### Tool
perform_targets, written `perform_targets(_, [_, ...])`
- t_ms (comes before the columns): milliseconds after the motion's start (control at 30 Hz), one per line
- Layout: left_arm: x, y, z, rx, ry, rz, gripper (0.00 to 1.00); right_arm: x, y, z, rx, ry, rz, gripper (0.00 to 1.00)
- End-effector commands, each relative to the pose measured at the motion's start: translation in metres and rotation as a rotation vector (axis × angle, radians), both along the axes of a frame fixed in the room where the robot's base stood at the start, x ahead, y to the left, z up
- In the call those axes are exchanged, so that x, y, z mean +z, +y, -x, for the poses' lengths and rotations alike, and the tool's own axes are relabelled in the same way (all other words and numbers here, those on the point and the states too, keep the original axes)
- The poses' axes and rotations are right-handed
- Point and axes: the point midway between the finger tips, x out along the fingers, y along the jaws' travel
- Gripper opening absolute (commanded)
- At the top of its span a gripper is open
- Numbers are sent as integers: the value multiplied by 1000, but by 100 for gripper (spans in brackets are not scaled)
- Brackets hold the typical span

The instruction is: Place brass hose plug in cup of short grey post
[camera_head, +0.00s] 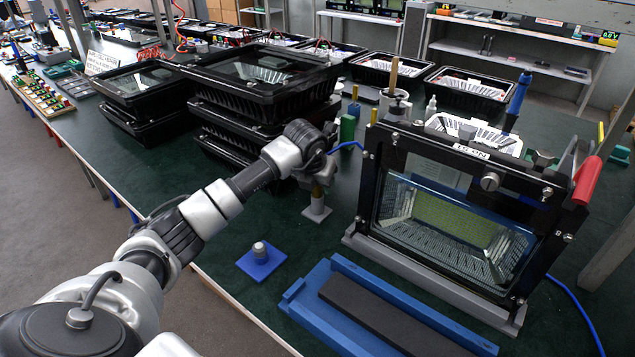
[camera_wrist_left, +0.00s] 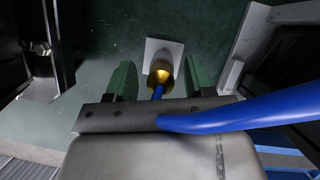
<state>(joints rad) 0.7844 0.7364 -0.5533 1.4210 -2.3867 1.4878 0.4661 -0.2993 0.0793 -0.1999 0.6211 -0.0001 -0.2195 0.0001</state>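The brass hose plug (camera_wrist_left: 161,72) shows in the left wrist view with a blue hose (camera_wrist_left: 158,92) running from it back under my gripper. It sits over the short grey post, whose square base (camera_wrist_left: 152,50) lies on the green table. In the head view the plug's brass (camera_head: 318,191) shows just above the grey post (camera_head: 317,209), upright and in line with it. How deep it sits in the cup is hidden. My left gripper (camera_wrist_left: 161,80) has its green fingers either side of the plug, with gaps on both sides. My right gripper is out of view.
A framed floodlight housing (camera_head: 455,215) stands close right of the post. Black stacked housings (camera_head: 262,100) stand behind. A blue plate with a peg (camera_head: 260,258) and a blue tray (camera_head: 330,318) lie in front.

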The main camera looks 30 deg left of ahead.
Motion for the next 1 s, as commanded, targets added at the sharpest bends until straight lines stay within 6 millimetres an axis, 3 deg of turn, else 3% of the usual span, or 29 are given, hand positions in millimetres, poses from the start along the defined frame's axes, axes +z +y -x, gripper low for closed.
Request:
perform_targets(367, [9,0,2,0,-3,0,53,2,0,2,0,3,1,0])
perform_targets(800, [90,-6,35,-2,-4,-1,53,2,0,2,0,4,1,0])
perform_targets(1000, [110,-8,44,0,-1,0,53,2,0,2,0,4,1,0])
